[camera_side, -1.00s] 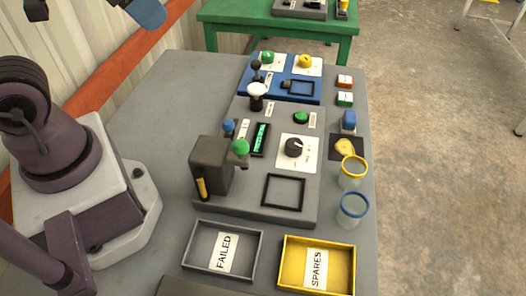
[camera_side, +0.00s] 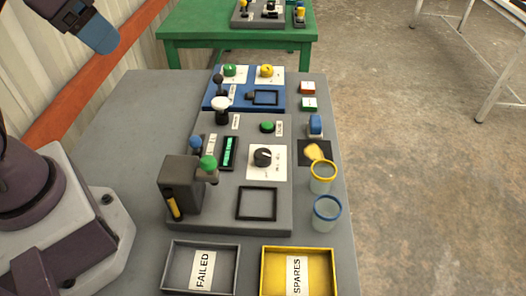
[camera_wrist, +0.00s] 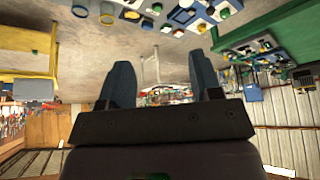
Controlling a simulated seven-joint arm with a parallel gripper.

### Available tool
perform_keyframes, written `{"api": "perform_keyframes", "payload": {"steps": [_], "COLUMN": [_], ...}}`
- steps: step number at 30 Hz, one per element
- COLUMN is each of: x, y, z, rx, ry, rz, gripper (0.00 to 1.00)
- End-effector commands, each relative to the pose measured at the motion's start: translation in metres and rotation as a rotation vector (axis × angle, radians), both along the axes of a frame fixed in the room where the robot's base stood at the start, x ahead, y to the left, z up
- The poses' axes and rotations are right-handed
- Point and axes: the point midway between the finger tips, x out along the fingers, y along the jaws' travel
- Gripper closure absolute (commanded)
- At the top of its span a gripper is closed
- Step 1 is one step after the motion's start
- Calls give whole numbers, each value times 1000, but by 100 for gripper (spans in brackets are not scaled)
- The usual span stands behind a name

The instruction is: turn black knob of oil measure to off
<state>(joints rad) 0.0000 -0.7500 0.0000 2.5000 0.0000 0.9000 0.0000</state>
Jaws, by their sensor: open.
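The black knob (camera_side: 263,157) sits on a white plate on the grey panel (camera_side: 225,218), which I take to be the oil measure. A pale pointer mark shows on the knob, but the lettering around it is too small to read. My gripper (camera_wrist: 163,80) shows in the wrist view with its two blue-grey fingers wide apart and nothing between them. In the side view its blue end (camera_side: 97,33) is at the upper left, high above the bench and well away from the knob. I cannot pick out the knob in the wrist view.
The panel also bears a dark block with a green-topped lever (camera_side: 208,163), a white-topped lever (camera_side: 221,104) and a green button (camera_side: 267,127). Two jars (camera_side: 326,210) stand to its right. A grey tray (camera_side: 233,268) and yellow tray (camera_side: 330,265) lie in front. The bench's left is clear.

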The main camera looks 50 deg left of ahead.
Motion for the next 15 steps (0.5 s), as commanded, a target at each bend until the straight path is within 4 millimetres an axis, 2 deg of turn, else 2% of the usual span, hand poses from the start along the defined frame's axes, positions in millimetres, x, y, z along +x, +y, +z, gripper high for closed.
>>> {"api": "perform_keyframes", "payload": {"steps": [4,8,15], "x": [2,12,66], "y": [-1,-6,-26], "z": [-5,-23,-59], "rx": [0,8,35], "ry": [27,130,338], "rz": [-7,-28,-67], "gripper": [33,33,33]}}
